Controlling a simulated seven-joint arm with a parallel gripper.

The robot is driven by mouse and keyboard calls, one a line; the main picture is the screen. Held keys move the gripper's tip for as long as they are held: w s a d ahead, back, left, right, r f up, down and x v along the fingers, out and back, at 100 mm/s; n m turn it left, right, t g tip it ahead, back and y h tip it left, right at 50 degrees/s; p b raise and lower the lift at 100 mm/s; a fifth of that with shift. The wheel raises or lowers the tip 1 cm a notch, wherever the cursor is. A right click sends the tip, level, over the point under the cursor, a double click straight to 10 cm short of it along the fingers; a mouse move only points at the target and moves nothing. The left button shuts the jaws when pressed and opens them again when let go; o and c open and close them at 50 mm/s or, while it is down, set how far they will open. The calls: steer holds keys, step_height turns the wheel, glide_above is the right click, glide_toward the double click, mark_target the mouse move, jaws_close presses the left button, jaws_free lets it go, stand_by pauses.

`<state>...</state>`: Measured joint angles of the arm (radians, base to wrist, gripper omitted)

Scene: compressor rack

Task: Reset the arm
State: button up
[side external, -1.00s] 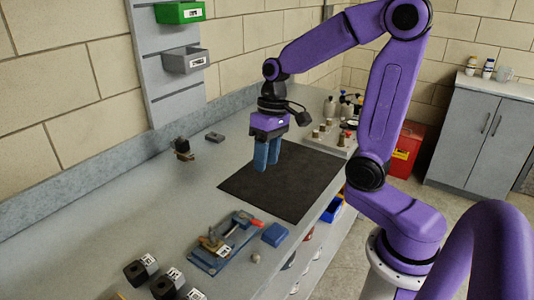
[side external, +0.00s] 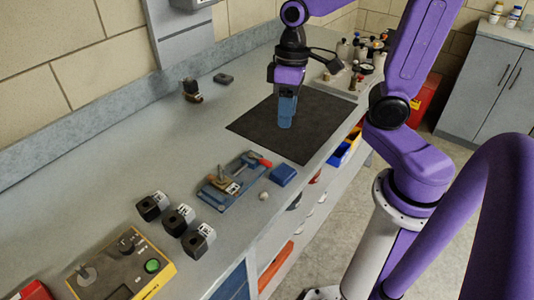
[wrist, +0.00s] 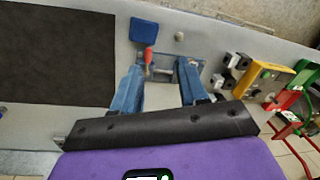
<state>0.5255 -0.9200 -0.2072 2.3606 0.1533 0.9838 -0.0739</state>
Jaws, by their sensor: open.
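My gripper (side external: 286,112) hangs above the black mat (side external: 262,125) on the grey bench, its blue fingers pointing down. In the wrist view my gripper (wrist: 160,75) has its two blue fingers spread apart with nothing between them. The blue fixture with a red handle (side external: 233,178) lies on the bench nearer the camera. In the wrist view the fixture (wrist: 163,66) shows beyond the fingertips, partly hidden by them. The black mat (wrist: 55,55) fills the left of that view.
Several black blocks (side external: 179,218) stand in a row near a yellow control box (side external: 122,265) with a green button. A blue block (side external: 283,175) and a small pale knob (side external: 264,196) lie beside the fixture.

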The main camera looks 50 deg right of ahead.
steer(key=s+a+f+n+h, duration=0.1)
steer(key=s+n, duration=0.7)
steer(key=s, duration=0.5)
steer(key=shift+s+a+f+t, duration=0.2)
steer(key=shift+a+f+t, duration=0.1)
steer(key=shift+a, duration=0.05)
